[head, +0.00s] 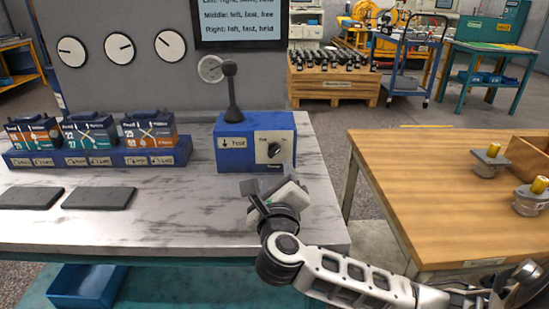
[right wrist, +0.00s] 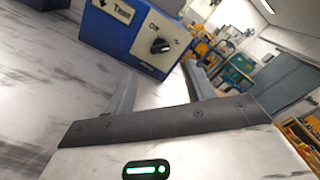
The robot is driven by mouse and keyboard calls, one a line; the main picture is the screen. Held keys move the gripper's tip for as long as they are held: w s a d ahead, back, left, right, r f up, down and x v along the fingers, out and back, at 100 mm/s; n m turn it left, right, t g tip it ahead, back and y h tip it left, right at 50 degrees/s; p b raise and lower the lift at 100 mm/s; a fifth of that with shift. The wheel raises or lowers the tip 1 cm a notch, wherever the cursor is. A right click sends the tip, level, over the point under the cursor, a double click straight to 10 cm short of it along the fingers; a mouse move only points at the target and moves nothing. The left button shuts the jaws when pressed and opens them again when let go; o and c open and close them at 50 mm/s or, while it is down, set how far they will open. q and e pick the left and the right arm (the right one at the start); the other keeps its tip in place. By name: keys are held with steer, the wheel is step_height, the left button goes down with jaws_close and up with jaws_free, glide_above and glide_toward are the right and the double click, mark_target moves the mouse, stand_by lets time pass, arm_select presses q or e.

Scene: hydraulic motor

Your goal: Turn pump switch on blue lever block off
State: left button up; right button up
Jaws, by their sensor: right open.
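The blue lever block (head: 232,158) stands on the marble-topped bench, with a black lever (head: 231,92) rising upright from its top. The black pump switch (head: 273,150) is a knob on a white panel on the block's front right. The block (right wrist: 118,42) and the knob (right wrist: 160,46) also show in the right wrist view, beyond the fingers. My right gripper (head: 268,188) is in front of the block, just below the switch, and apart from the knob. In the right wrist view its two fingers (right wrist: 160,88) are spread with nothing between them. My left gripper is not in view.
Several labelled boxes (head: 90,135) stand in a blue rack (head: 30,158) left of the block. Two dark pads (head: 98,198) lie at the bench front. Round gauges (head: 120,47) hang on the grey panel behind. A wooden table (head: 430,190) stands to the right, across a gap.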

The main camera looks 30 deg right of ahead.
mark_target(274, 154)
steer(key=x, duration=0.8)
steer(key=shift+w+d+b, duration=0.15)
steer(key=shift+w+b, duration=0.1)
steer(key=shift+b, duration=0.05)
steer(key=c, duration=1)
